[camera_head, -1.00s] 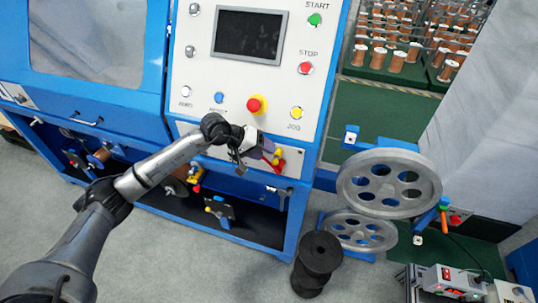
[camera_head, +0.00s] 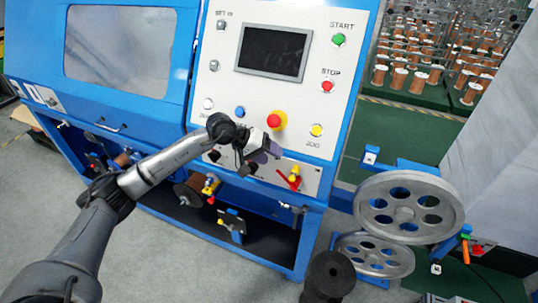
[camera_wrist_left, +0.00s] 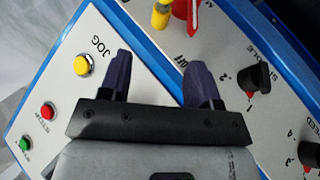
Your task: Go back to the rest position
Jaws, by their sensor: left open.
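My left gripper (camera_head: 272,152) is in front of the blue machine's white control panel (camera_head: 220,85). Its dark purple fingers are apart and empty in the left wrist view (camera_wrist_left: 158,66). A red and yellow rotary switch (camera_head: 293,177) is just below and right of the gripper in the head view. The same switch shows at the top of the left wrist view (camera_wrist_left: 182,12), beyond the fingertips and apart from them. The yellow JOG button (camera_head: 316,130) is up and right of the gripper. My right gripper is not in view.
A red stop knob (camera_head: 275,121) on a yellow base sits just above the gripper. Black selector knobs (camera_wrist_left: 254,79) are on the lower panel. Grey pulley wheels (camera_head: 410,207) and a black spool (camera_head: 328,277) stand to the right. Grey floor (camera_head: 150,255) is open in front.

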